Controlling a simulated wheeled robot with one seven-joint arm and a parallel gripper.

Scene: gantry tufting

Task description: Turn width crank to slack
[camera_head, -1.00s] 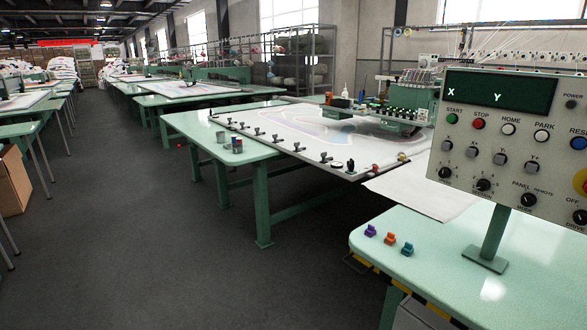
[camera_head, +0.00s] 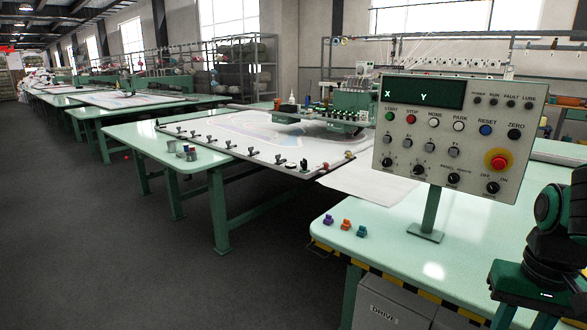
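A frame table (camera_head: 205,172) with a pale sheet stretched on it stands left of centre. A row of small dark clamps (camera_head: 253,151) runs along its near edge. At the right end of that edge are a small dark fitting with a green base (camera_head: 304,165) and small red-topped knobs (camera_head: 325,166). I cannot tell which of these is the width crank, or how it is turned. A control panel (camera_head: 450,140) with buttons, dials and a red stop button stands upright on a post at right. My gripper is not in view.
A pale green table (camera_head: 400,265) with a yellow-black striped edge fills the lower right. Purple, orange and blue small pieces (camera_head: 346,224) lie near its left corner. Small cans (camera_head: 188,153) stand on the frame table. The dark floor (camera_head: 110,260) at left is clear.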

